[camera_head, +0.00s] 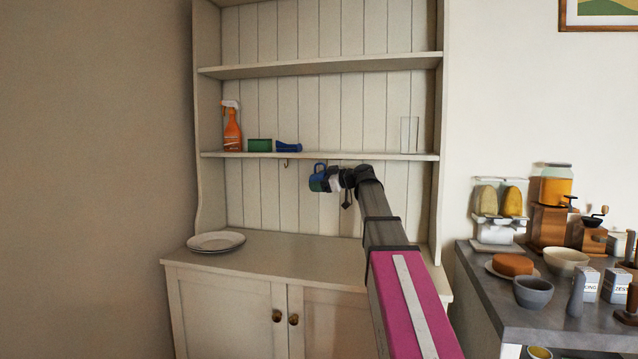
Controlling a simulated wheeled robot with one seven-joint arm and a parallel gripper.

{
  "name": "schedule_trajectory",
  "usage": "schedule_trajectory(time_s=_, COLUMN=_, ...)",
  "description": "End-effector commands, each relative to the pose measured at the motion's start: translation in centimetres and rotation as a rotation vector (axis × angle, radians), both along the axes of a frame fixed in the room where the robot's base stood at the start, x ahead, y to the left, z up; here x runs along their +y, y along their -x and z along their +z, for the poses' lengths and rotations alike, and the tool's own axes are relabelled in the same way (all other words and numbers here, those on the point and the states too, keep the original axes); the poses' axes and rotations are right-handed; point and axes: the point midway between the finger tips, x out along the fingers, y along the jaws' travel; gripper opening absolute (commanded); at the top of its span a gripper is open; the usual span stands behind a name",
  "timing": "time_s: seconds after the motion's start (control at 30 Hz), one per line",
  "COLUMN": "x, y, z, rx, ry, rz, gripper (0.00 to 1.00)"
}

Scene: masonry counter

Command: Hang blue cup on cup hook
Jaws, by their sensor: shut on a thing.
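The blue cup (317,182) is just below the lower shelf of the cream dresser, near the middle of its width. My gripper (331,181) is shut on the cup from its right side; the fingertips are small and partly dark in this view. The cup's handle shows at its top, close under the shelf edge. A small cup hook (286,162) hangs under the shelf to the left of the cup, with a visible gap between them. I cannot tell whether another hook is hidden behind the cup or my arm.
The lower shelf (350,156) holds an orange spray bottle (232,128), a green box (260,145), a blue item (289,147) and a clear glass (409,134). A plate (215,242) lies on the dresser counter, otherwise mostly clear. A cluttered grey counter (490,300) stands at right.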

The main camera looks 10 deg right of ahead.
Motion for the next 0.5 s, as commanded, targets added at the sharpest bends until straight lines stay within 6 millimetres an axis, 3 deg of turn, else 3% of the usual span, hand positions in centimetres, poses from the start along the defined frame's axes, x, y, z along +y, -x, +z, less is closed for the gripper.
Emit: schedule_trajectory(time_s=0.5, x=-1.6, y=-4.1, z=0.3, rx=0.004, ry=-0.003, rz=-0.017, gripper=0.44)
